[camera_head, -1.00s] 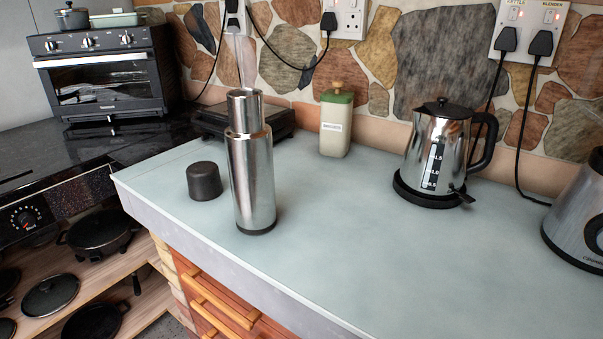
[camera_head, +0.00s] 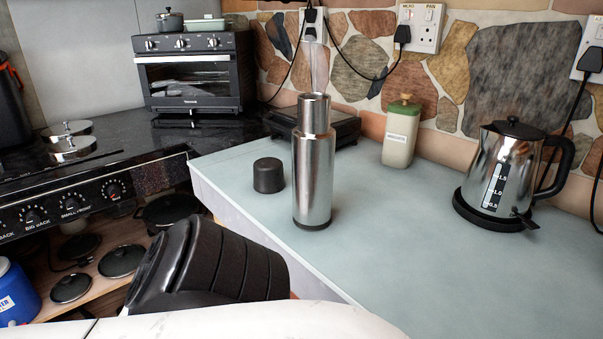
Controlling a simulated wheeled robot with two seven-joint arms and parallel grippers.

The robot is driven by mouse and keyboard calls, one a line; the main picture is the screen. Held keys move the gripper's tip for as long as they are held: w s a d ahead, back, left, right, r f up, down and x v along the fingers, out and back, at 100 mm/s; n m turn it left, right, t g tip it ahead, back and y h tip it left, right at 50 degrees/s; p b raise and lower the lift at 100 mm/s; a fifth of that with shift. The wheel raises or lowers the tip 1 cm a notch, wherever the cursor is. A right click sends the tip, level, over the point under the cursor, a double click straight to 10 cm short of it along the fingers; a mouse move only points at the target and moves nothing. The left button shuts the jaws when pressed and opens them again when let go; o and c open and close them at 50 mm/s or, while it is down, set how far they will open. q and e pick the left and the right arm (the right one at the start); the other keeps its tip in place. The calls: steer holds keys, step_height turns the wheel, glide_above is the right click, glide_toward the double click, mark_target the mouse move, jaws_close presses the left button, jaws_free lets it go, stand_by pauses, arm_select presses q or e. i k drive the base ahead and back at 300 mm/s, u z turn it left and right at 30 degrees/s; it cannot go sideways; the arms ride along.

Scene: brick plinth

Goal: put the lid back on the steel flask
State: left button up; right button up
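The steel flask (camera_head: 313,175) stands upright on the pale worktop, its narrower open-looking neck at the top. A pale wisp rises above its mouth. A short black cylinder, which looks like the lid (camera_head: 268,175), sits on the worktop just left of the flask, apart from it and near the left edge. Part of my own arm, white with a black ribbed section, crosses the bottom of the view in front of the worktop edge. No gripper fingers show, and nothing touches the flask or lid.
A kettle (camera_head: 507,175) stands on its base at right. A cream canister with a green top (camera_head: 401,135) and a dark flat appliance (camera_head: 340,128) are behind the flask. The worktop (camera_head: 400,240) is clear between flask and kettle. A black stove lies left.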

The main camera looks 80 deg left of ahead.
mark_target(314, 138)
steer(key=k, duration=0.7)
steer(key=u, duration=1.05)
